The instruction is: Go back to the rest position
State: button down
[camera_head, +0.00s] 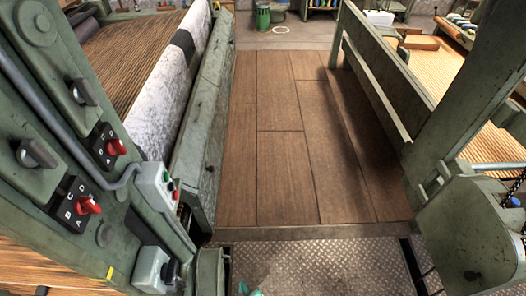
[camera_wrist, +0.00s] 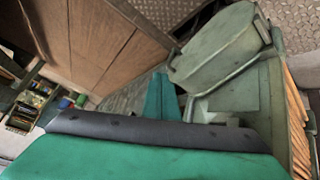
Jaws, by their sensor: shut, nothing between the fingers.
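My gripper (camera_wrist: 161,98) shows in the wrist view as two teal fingers standing close together above a broad teal and dark grey body. The fingers are shut with nothing between them. In the head view only a small teal piece, apparently of my arm, shows at the bottom edge; the gripper itself cannot be made out there. In the wrist view, a green metal cover (camera_wrist: 215,45) lies beyond the fingers to the right. I cannot tell how far apart they are.
Green machine frames stand left and right in the head view. The left one carries red rotary switches (camera_head: 87,206) and a grey button box (camera_head: 155,186). Between them runs a clear brown floor (camera_head: 285,140), with metal tread plate (camera_head: 310,268) nearer me. A green bin (camera_head: 263,17) stands far off.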

jog(key=s+d+r+m+t, duration=0.2)
jog(key=s+r, duration=0.3)
jog(key=r, duration=0.6)
jog(key=s+d+r+m+t+h, duration=0.1)
jog(key=s+r, duration=0.4)
jog(key=r, duration=0.7)
jog(key=s+d+r+m+t+h, duration=0.1)
jog(key=s+d+r+m+t, duration=0.3)
jog(key=r, duration=0.8)
jog(key=shift+s+d+r, duration=0.15)
jog(key=shift+s+d, duration=0.15)
jog(key=shift+s, duration=0.25)
